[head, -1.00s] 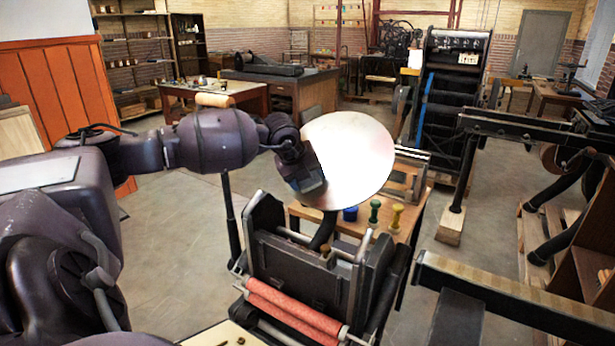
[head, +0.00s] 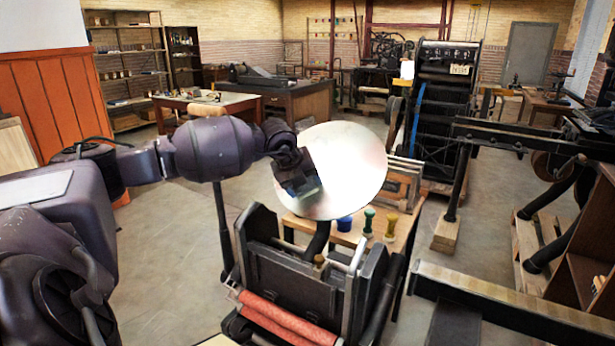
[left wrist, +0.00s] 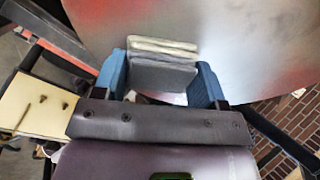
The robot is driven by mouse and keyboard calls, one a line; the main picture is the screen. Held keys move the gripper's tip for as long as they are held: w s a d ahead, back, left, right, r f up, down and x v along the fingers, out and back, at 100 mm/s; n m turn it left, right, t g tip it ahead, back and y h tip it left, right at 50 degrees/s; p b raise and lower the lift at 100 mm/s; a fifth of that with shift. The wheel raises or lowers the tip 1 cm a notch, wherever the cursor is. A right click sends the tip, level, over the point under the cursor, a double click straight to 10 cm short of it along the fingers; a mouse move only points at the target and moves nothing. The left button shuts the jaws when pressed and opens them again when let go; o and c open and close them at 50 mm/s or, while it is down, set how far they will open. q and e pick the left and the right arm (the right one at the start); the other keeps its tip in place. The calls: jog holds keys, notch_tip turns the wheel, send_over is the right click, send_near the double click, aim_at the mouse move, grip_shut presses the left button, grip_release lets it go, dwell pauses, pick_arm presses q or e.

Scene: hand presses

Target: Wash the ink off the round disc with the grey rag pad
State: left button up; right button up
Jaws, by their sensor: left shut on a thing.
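The round disc (head: 350,165) is a pale, shiny plate at the top of the small press, tilted to face me. In the left wrist view the disc (left wrist: 255,45) shows reddish patches at left and right; ink or reflection, I cannot tell. My left gripper (head: 306,188) is at the disc's left part. In the left wrist view its blue fingers (left wrist: 162,66) are shut on the grey rag pad (left wrist: 163,67), a layered block. The pad's far edge lies at or very near the disc face; contact is hard to tell. My right gripper is not in view.
The press's red rollers (head: 280,318) lie below the disc. A small wooden table (head: 402,240) behind holds blue, green and yellow handled items. A long dark beam (head: 520,305) crosses at lower right. Floor is free at left of the press.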

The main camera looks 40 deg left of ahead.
pick_arm(q)
jog(key=shift+s+a+f, duration=0.15)
jog(key=shift+s+f, duration=0.15)
jog(key=shift+s, duration=0.35)
jog(key=shift+w+a+r+b, duration=0.15)
jog(key=shift+w+a+r, duration=0.2)
jog(key=shift+a, duration=0.3)
jog(key=shift+w+a+r+b, duration=0.1)
jog(key=shift+w+a+r, duration=0.1)
jog(key=shift+w+a, duration=0.3)
jog(key=shift+w+a+r+b, duration=0.2)
jog(key=shift+a+r, duration=0.1)
jog(key=shift+a, duration=0.45)
jog(key=shift+w+a+r+b, duration=0.2)
jog(key=shift+w+a+r, duration=0.15)
jog(key=shift+a, duration=0.25)
jog(key=shift+w+a+r+b, duration=0.15)
jog(key=shift+w+a+r, duration=0.15)
jog(key=shift+a, duration=0.25)
